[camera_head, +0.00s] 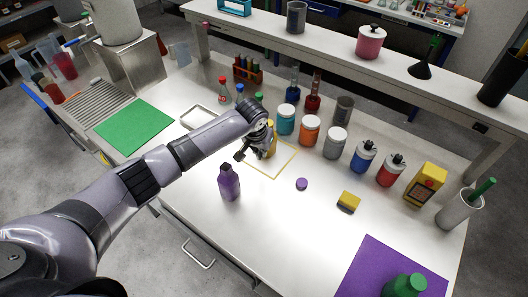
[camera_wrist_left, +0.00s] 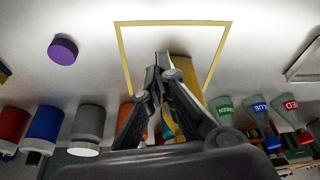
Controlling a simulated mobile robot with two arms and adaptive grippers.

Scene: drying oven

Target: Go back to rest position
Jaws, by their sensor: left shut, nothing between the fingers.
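My left arm reaches in from the left over the white table (camera_head: 215,265). My left gripper (camera_head: 240,158) is shut and empty, above the table near a yellow square outline (camera_head: 290,160). It also shows in the left wrist view (camera_wrist_left: 163,60), with its fingertips together. A yellow container (camera_head: 272,143) stands just behind the gripper, partly hidden by it; in the wrist view it shows beside the fingers (camera_wrist_left: 188,75). I cannot tell whether the gripper touches it. My right gripper is not in view.
A purple bottle (camera_head: 229,183) stands close in front of my gripper. Several jars, including an orange-labelled one (camera_head: 309,131), line the back. A raised shelf (camera_head: 330,55) runs behind. The table's front middle is clear.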

